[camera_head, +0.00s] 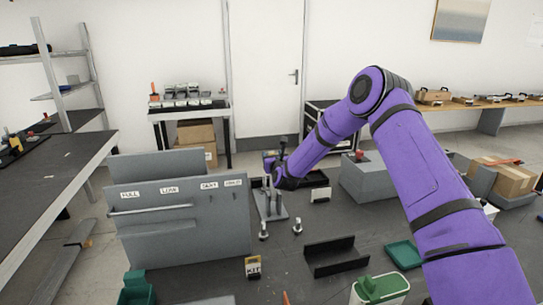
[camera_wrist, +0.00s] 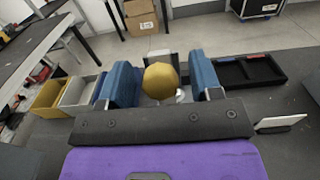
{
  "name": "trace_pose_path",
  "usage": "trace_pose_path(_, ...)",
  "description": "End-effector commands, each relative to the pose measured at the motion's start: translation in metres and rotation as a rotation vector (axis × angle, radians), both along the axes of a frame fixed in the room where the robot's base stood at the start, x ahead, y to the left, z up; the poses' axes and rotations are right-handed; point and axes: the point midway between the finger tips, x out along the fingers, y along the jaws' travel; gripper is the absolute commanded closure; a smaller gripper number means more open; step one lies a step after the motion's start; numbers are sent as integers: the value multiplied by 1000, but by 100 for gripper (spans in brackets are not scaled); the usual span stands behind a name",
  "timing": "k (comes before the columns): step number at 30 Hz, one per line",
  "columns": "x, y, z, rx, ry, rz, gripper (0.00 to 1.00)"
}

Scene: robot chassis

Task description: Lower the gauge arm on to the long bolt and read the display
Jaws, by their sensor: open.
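In the wrist view my gripper (camera_wrist: 163,88) is open, its two blue pads on either side of a gold knob (camera_wrist: 160,78). I cannot tell whether a pad touches it. A small whitish part shows behind the knob, with no readable display. In the head view my gripper (camera_head: 281,172) is at the upper part of the gauge stand (camera_head: 270,207), hiding much of it. Two small upright pieces, perhaps bolts, stand in front: one on the left (camera_head: 263,232), one on the right (camera_head: 297,226). I cannot tell which is the long bolt.
A grey panel (camera_head: 180,222) with labels stands left of the gauge. A black tray (camera_head: 335,257) and a KIT label (camera_head: 253,267) are nearer. A divided black tray (camera_wrist: 248,72) lies right of my gripper; yellow (camera_wrist: 50,98) and grey (camera_wrist: 78,92) bins lie left.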

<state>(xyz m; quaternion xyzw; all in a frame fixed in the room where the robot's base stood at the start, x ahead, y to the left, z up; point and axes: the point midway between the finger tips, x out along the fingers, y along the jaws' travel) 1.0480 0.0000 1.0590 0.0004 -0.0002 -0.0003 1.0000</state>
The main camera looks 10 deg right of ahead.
Motion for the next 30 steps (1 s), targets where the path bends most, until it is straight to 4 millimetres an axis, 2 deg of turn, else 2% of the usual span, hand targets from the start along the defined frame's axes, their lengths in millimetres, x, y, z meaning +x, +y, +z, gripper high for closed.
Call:
trace_pose_path(6,17,0,0,-1,0,0,41)
trace_pose_path(15,19,0,0,-1,1,1,41)
trace_pose_path(16,19,0,0,-1,1,0,44)
trace_pose_path(23,19,0,0,-1,1,1,96)
trace_pose_path(24,19,0,0,-1,1,1,100)
trace_pose_path(30,21,0,1,0,18,0,100)
